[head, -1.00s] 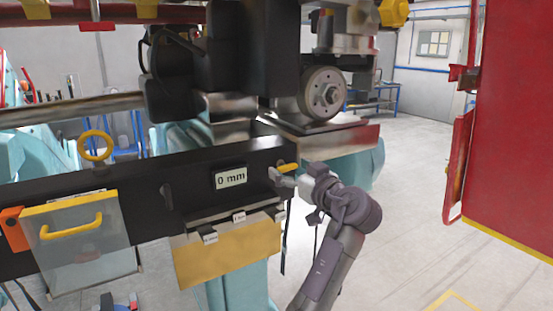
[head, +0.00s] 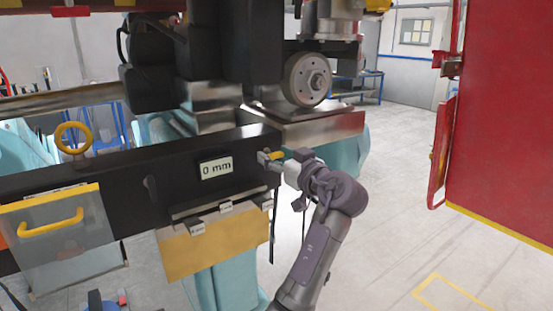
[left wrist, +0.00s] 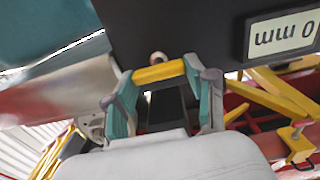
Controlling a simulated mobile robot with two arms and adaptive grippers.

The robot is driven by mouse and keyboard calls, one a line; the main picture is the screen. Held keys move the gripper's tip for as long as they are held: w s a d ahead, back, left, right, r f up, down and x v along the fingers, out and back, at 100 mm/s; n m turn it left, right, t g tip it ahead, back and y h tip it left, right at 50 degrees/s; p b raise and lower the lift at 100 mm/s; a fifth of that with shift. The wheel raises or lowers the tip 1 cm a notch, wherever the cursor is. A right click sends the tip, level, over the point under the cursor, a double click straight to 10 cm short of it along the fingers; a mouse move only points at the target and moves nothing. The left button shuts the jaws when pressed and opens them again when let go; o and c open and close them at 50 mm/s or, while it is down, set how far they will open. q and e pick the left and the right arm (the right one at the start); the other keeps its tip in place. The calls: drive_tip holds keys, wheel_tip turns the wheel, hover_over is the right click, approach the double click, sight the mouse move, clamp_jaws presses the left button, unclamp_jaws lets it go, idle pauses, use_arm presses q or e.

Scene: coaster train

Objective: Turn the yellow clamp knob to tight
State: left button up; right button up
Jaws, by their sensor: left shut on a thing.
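The yellow clamp knob (head: 278,154) sits at the right end of the black beam, right of the display (head: 216,168) that reads 0 mm. My left gripper (head: 267,158) is at the knob, its arm rising from the bottom of the head view. In the left wrist view the knob shows as a yellow bar (left wrist: 158,73) lying across between the two fingertips. The left gripper (left wrist: 160,76) is shut on it. The fingers hide part of the knob in the head view. My right gripper is not in view.
A grinding wheel (head: 307,80) and a metal block stand above and behind the knob. A clear guard with a yellow handle (head: 50,222) hangs at left, below a yellow ring (head: 73,137). A red cabinet (head: 505,120) stands at right. The floor between is clear.

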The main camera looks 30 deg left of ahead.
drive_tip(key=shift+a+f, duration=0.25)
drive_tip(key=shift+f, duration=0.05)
use_arm(q)
drive_tip(key=shift+r, duration=0.1)
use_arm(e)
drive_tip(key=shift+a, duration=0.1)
use_arm(q)
drive_tip(key=o, duration=1.2)
drive_tip(key=shift+c, duration=0.2)
drive_tip(key=v, duration=1.2)
drive_tip(key=shift+w, duration=0.1)
